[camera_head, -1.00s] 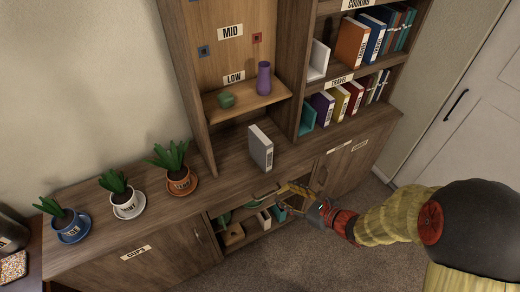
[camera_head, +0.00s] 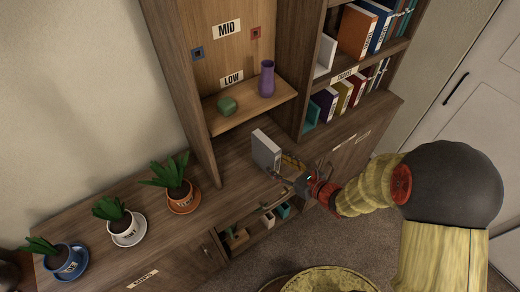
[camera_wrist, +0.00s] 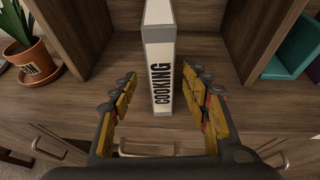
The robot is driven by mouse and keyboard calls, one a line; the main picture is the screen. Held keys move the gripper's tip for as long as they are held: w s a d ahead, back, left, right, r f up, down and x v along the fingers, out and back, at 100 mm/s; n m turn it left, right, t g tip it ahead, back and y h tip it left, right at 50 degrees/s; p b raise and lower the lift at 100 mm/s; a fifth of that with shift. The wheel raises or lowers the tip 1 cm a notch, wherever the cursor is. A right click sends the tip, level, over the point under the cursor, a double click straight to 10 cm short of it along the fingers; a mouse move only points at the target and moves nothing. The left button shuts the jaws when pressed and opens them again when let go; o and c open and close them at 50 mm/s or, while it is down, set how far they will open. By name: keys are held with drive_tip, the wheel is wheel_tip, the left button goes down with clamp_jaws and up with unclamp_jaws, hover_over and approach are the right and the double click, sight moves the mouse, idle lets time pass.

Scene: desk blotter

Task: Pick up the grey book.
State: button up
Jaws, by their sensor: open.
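The grey book (camera_head: 266,150) stands upright on the wooden counter, below the low shelf. In the wrist view, the book (camera_wrist: 160,75) shows a pale spine lettered COOKING and a grey top. My gripper (camera_head: 285,170) is at the near side of the book in the head view. In the wrist view, my gripper (camera_wrist: 155,90) is open, with one yellow-padded finger on each side of the spine. Gaps show between both fingers and the book. The book's far end runs out of the wrist view at the top.
Potted plants, including one in a terracotta pot (camera_head: 182,196), line the counter to the left. Upright cabinet walls flank the book, and an open compartment lies below the counter.

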sight(267, 158)
drive_tip(key=b+x, duration=0.3)
drive_tip(key=x, duration=0.4)
drive_tip(key=shift+w+a+f, duration=0.15)
drive_tip(key=shift+w, duration=0.1)
drive_tip(key=c, duration=0.4)
drive_tip(key=c, duration=0.7)
clamp_jaws()
